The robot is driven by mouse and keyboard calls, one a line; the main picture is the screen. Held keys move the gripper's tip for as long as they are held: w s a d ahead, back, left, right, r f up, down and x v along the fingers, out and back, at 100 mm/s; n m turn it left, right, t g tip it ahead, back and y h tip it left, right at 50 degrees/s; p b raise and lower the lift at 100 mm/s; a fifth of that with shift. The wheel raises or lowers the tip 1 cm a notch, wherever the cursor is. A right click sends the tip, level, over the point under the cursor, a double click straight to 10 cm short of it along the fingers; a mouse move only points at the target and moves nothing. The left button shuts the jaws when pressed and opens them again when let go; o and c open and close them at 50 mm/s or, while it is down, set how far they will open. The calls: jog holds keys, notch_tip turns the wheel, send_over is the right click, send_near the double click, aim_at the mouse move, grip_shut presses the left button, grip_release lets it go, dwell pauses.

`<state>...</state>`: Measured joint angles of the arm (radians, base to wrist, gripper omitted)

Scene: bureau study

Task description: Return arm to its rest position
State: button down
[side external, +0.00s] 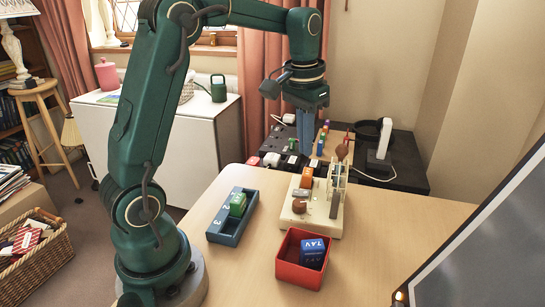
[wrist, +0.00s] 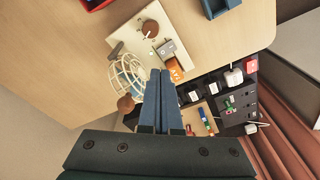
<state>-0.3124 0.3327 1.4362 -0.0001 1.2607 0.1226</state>
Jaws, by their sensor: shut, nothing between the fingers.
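My gripper (side external: 305,150) hangs pointing down on my green arm, near the far end of the cream board (side external: 325,226). Its two blue-grey fingers are together with nothing between them; they also show shut in the wrist view (wrist: 162,74). In that view the fingertips appear beside an orange block (wrist: 175,70) and a white wire cage (wrist: 122,75) on the board. I cannot tell the exact height of the fingertips above the board.
A blue tray (side external: 222,236) holds a green block (side external: 238,204). A red bin (side external: 287,270) holds a blue block (side external: 313,252). A black surface (side external: 408,180) with sockets and small items lies behind. A dark screen (side external: 490,255) stands at right. Bare tabletop lies front left.

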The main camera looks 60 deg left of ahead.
jog(key=s+d+r+m+t, duration=0.25)
jog(key=s+d+r, duration=0.25)
jog(key=s+d, duration=0.25)
jog(key=s+d+f+t, duration=0.1)
jog(key=s+d+f, duration=0.1)
jog(key=s+f, duration=0.3)
jog(key=shift+s+d+t, duration=0.2)
jog(key=shift+s+t, duration=0.15)
jog(key=shift+s, duration=1.2)
